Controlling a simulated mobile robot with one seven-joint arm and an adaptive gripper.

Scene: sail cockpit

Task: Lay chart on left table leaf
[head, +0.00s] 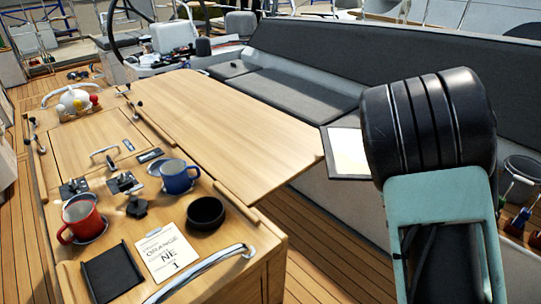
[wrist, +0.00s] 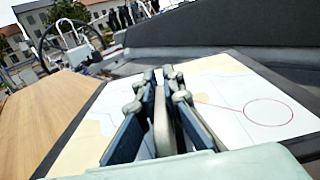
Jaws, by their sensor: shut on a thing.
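The chart (head: 348,153), a pale sheet with a dark border, shows in the head view just past the right edge of the raised table leaf (head: 225,125). My arm hides the rest of it. In the wrist view, the chart (wrist: 235,100) shows pale blue and cream areas and a red circle. My gripper (wrist: 160,78) is shut on a narrow grey part between its fingers, at the chart. The wooden leaf (wrist: 40,115) lies to the left of the chart there. My fingers are hidden in the head view.
The leaf is bare. The table's middle carries a red mug (head: 82,218), a blue mug (head: 177,177), a black bowl (head: 206,212), a card (head: 166,252) and a black tray (head: 112,272). A grey cushioned bench (head: 300,85) runs behind the leaf.

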